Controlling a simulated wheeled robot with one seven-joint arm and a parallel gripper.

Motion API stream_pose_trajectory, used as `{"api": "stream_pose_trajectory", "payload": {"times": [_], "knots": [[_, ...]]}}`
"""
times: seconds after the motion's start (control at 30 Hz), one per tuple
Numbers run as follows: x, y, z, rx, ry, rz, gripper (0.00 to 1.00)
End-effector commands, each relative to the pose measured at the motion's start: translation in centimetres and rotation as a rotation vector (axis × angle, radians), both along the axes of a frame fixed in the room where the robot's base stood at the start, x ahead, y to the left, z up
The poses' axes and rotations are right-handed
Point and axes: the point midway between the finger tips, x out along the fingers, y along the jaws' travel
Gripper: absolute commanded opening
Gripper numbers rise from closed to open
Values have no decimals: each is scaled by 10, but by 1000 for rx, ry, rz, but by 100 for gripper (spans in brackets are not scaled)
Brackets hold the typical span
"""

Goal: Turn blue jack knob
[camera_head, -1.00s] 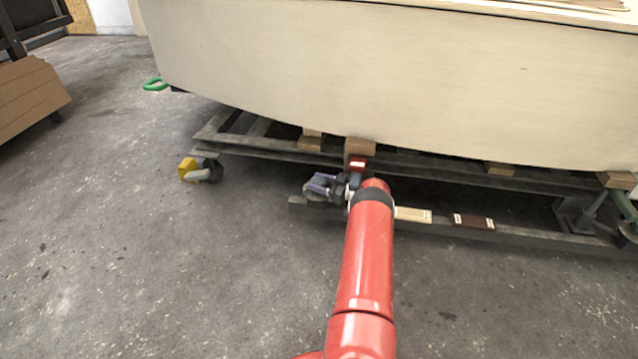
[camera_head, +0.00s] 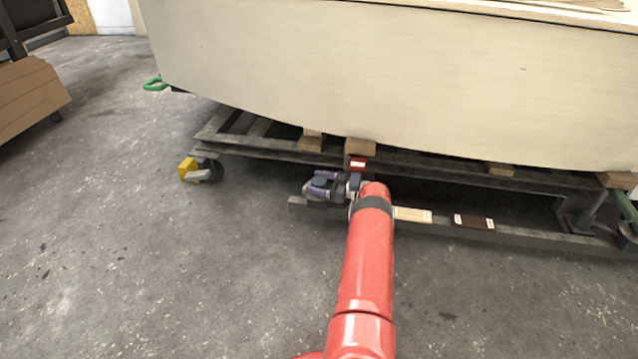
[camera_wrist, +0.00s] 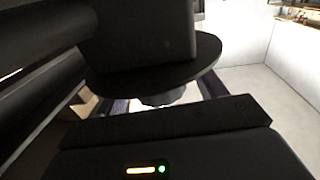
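My gripper (camera_head: 318,184) is low in front of the frame under the hull, at the left end of the long dark beam. Its two purplish fingers stand apart in the head view. In the wrist view a finger shows on each side (camera_wrist: 211,88) of a rounded grey knob-like shape, with a bright gap on the right. A dark disc covers most of that shape. I cannot tell its colour as blue or whether a finger touches it. No clearly blue jack knob shows in the head view; my gripper and arm may hide it.
The pale plywood hull (camera_head: 400,75) overhangs the metal cradle frame (camera_head: 270,151). A yellow part (camera_head: 188,169) sits by a caster at left, a green handle (camera_head: 154,83) at the hull's far left and a green jack part (camera_head: 625,205) at far right. The floor (camera_head: 150,270) in front is clear.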

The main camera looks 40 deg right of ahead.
Motion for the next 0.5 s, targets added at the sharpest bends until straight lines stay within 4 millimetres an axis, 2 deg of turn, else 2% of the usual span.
{"api": "stream_pose_trajectory", "payload": {"times": [0.27,0.37,0.5], "knots": [[-2,-2,-1,-1,2,-2,70],[-10,-8,-1,0,2,-3,70],[-31,-21,-1,0,2,-3,70]]}}
